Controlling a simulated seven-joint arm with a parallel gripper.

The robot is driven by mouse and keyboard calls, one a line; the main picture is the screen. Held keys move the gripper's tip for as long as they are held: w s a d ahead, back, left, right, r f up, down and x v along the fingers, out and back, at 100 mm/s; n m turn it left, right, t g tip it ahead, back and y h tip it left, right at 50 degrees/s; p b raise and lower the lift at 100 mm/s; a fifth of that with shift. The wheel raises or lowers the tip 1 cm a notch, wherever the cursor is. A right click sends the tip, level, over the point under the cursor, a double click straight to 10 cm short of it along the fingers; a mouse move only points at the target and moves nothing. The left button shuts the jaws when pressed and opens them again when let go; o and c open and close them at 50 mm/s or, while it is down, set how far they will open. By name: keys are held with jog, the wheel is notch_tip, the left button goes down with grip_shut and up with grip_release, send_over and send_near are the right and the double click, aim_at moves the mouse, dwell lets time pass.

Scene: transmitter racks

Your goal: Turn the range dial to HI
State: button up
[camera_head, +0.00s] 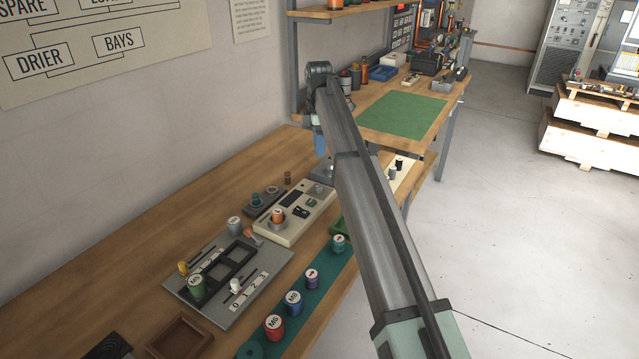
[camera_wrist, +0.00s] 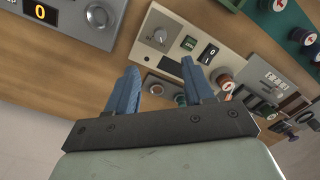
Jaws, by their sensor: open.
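In the wrist view a round grey dial (camera_wrist: 160,37) with a pale pointer mark sits near one end of a cream control box (camera_wrist: 174,22). Its markings are too small to read. A second round knob (camera_wrist: 98,16) is on a grey unit (camera_wrist: 80,34) at top left; I cannot tell from labels which is the range dial. My gripper (camera_wrist: 160,80) has two blue fingers, apart and empty, short of the cream box.
An orange 0 display (camera_wrist: 40,12) is on the grey unit. A grey tray (camera_head: 180,285) and several coloured jars stand nearer. Bare wood (camera_head: 120,270) is free along the wall.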

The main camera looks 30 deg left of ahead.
aim_at(320, 186)
jog(key=f, duration=1.3)
jog(key=shift+s+d+f, duration=0.15)
jog(key=shift+s+f, duration=0.05)
jog(key=shift+f, duration=0.1)
jog(key=shift+c, duration=0.5)
grip_shut()
